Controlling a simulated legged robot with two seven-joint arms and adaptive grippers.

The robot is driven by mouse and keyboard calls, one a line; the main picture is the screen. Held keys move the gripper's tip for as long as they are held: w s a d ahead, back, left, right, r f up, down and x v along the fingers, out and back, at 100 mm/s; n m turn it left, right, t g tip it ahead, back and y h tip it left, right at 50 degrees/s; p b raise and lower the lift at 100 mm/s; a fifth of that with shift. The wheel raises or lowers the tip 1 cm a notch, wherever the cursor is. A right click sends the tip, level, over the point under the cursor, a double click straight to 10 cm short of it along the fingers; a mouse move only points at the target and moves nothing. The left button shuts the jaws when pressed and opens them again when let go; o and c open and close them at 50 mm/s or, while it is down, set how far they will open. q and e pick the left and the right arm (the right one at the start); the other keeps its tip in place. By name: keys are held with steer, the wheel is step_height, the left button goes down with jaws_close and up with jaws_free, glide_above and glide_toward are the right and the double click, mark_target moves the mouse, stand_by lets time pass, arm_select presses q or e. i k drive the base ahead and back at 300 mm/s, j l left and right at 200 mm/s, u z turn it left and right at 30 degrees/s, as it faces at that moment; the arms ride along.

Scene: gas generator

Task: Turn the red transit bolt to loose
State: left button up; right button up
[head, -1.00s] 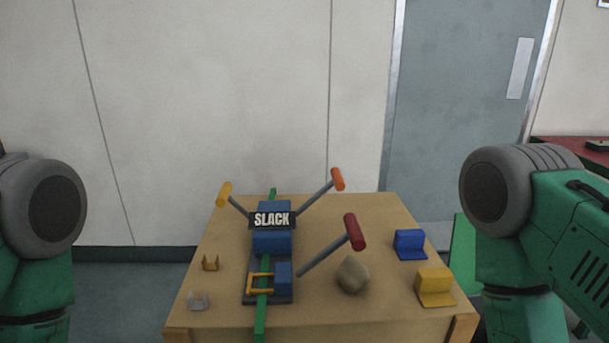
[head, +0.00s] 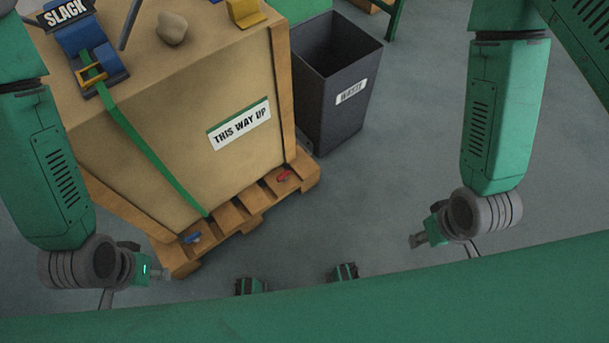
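The red transit bolt (head: 284,176) is a small red piece low on the wooden pallet (head: 246,209), near its right corner. A blue bolt-like piece (head: 191,238) sits near the pallet's left corner. My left gripper (head: 163,273) is beside the pallet's left corner, well left of the red bolt. My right gripper (head: 416,241) hangs over bare floor, to the right of the red bolt and apart from it. Both grippers are small in the picture, and their finger opening is unclear.
A large crate (head: 160,120) labelled THIS WAY UP stands on the pallet, with a green strap (head: 150,155) down its front. A dark waste bin (head: 335,85) stands close to its right. Grey floor is clear between the pallet and my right gripper.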

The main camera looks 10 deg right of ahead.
mark_target(283, 176)
steer(key=i+l, duration=0.15)
steer(key=l, duration=0.15)
steer(key=i+l, duration=0.15)
steer(key=l, duration=0.2)
steer(key=i+l, duration=0.15)
steer(key=l, duration=0.15)
steer(key=i+l, duration=0.15)
steer(key=l, duration=0.15)
